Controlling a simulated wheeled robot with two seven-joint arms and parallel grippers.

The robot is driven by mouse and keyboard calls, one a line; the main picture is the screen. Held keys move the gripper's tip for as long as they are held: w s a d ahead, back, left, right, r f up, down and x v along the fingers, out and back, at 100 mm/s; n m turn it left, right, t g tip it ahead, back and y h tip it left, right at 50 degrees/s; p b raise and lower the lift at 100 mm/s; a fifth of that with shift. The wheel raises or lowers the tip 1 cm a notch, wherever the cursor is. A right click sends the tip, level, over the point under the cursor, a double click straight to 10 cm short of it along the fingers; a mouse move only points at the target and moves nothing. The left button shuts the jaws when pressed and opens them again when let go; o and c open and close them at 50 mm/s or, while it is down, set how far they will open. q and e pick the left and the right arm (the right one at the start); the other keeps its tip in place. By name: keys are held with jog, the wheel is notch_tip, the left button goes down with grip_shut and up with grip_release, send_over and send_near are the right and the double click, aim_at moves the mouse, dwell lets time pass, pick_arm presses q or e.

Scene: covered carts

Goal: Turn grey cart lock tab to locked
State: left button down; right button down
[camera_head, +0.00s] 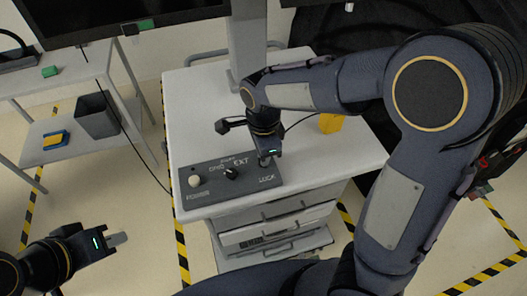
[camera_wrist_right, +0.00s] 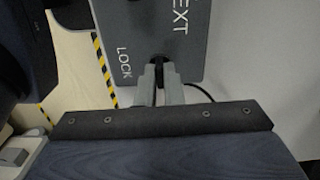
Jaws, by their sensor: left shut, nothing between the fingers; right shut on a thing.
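The grey cart (camera_head: 190,110) stands in the middle of the head view, with a dark grey control panel (camera_head: 212,196) along its front edge. My right gripper (camera_head: 265,161) reaches down to the panel's right end, just above the word LOCK. In the right wrist view its fingers (camera_wrist_right: 160,82) are shut on a small dark lock tab (camera_wrist_right: 159,66), beside the LOCK label on the panel (camera_wrist_right: 140,45). The fingers hide most of the tab, so its turn position cannot be told. My left gripper (camera_head: 118,239) is shut and empty at lower left, away from the cart.
The panel also carries a white POWER knob (camera_head: 194,181) and a black selector knob (camera_head: 231,173). A yellow object (camera_head: 330,123) sits on the cart top. A side table (camera_head: 60,85) and a grey bin (camera_head: 97,116) stand at left. Striped tape marks the floor.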

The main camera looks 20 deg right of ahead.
dwell(0.4)
jog(key=c, duration=1.6)
grip_release()
jog(key=shift+o, duration=0.2)
jog(key=shift+r, duration=0.15)
notch_tip(320, 180, up, 8)
jog(key=shift+f, duration=0.2)
